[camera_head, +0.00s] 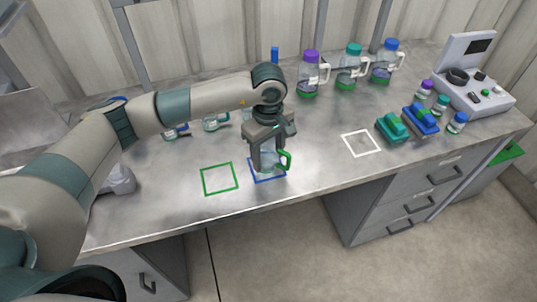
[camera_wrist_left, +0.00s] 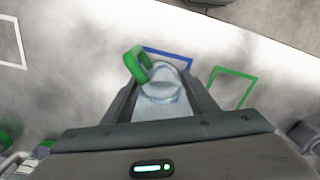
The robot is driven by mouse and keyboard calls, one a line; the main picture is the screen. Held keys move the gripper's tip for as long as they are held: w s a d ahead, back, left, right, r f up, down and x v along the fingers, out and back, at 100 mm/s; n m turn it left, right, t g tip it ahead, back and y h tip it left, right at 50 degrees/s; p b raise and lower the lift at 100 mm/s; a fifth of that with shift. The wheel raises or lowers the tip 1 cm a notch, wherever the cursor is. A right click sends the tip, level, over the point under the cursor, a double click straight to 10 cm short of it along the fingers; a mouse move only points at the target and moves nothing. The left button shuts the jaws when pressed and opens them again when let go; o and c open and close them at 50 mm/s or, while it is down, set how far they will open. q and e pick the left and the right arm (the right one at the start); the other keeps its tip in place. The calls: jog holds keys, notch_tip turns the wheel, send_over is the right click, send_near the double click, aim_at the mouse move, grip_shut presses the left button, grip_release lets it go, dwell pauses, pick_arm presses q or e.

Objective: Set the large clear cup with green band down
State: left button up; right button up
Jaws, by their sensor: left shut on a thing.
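The large clear cup with a green band (camera_wrist_left: 162,90) is between the fingers of my left gripper (camera_head: 268,158), which is shut on it. Its green handle (camera_head: 285,160) sticks out to the right in the head view, and the handle also shows in the left wrist view (camera_wrist_left: 138,64). The cup is at the blue square outline (camera_head: 267,181) on the bench; I cannot tell whether its base touches the surface. The fingers hide much of the cup in the head view. My right gripper is in neither view.
A green square outline (camera_head: 219,179) lies left of the cup and a white one (camera_head: 361,143) to the right. Jugs with purple (camera_head: 312,75), teal (camera_head: 351,67) and blue (camera_head: 386,62) lids stand behind. Small bottles and a grey device (camera_head: 475,85) are at right. The front edge is close.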

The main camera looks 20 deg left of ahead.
pick_arm(q)
jog(key=shift+f, duration=0.55)
jog(key=shift+f, duration=0.2)
jog(key=o, duration=1.1)
jog(key=shift+r, duration=0.15)
